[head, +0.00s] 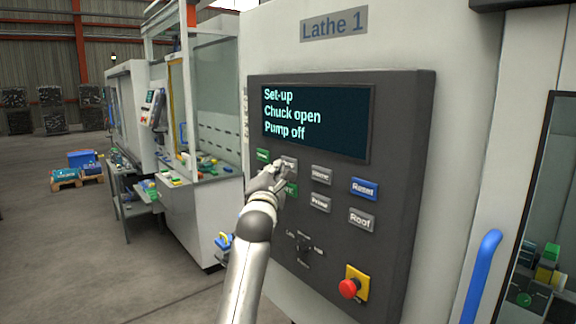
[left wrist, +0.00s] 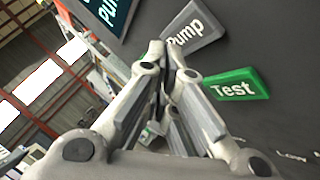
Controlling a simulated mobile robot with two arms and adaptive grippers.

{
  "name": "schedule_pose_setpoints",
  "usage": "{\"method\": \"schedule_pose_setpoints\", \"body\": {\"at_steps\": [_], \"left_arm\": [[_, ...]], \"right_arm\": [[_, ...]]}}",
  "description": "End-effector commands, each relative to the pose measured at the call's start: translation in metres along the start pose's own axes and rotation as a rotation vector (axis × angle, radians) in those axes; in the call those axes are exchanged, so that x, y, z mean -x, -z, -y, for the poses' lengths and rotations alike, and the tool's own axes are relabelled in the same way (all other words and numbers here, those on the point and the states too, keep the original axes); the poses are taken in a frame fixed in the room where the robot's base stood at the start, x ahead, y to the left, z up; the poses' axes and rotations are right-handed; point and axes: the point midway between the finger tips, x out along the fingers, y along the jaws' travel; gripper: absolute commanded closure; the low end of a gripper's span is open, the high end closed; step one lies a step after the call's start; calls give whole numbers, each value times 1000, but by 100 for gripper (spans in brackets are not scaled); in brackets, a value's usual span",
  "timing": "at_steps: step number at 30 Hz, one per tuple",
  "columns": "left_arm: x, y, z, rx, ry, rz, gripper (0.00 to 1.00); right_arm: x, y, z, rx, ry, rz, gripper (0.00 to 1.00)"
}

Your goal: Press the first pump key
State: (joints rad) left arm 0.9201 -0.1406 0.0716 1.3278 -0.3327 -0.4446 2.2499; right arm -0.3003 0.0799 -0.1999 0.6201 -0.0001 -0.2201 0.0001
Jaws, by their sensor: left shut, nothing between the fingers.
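The dark control panel (head: 335,240) of Lathe 1 has two rows of keys below its screen (head: 316,122). The screen reads "Set-up, Chuck open, Pump off". The grey Pump key (head: 290,162) is in the upper row, partly hidden by my left gripper (head: 283,168). In the left wrist view the Pump key (left wrist: 195,29) reads clearly. My left gripper is shut and empty, its fingertips (left wrist: 159,50) beside the left end of the Pump key. I cannot tell whether they touch it. The green Test key (left wrist: 234,86) lies just below. My right gripper is out of view.
The other keys include a green one (head: 263,155), blue Reset (head: 364,189), grey Prime (head: 319,203) and Roof (head: 361,220). A rotary selector (head: 303,251) and a red emergency stop (head: 349,288) sit lower. A blue door handle (head: 481,275) is at right. Open floor lies left.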

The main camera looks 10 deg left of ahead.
Motion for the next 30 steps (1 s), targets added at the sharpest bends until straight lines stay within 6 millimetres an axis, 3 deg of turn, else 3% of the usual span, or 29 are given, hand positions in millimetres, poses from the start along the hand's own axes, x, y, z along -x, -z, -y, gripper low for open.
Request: {"method": "schedule_pose_setpoints", "body": {"at_steps": [30], "left_arm": [[-8, -6, 5, 0, 0, -1, 100]], "right_arm": [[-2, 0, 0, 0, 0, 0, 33]]}}
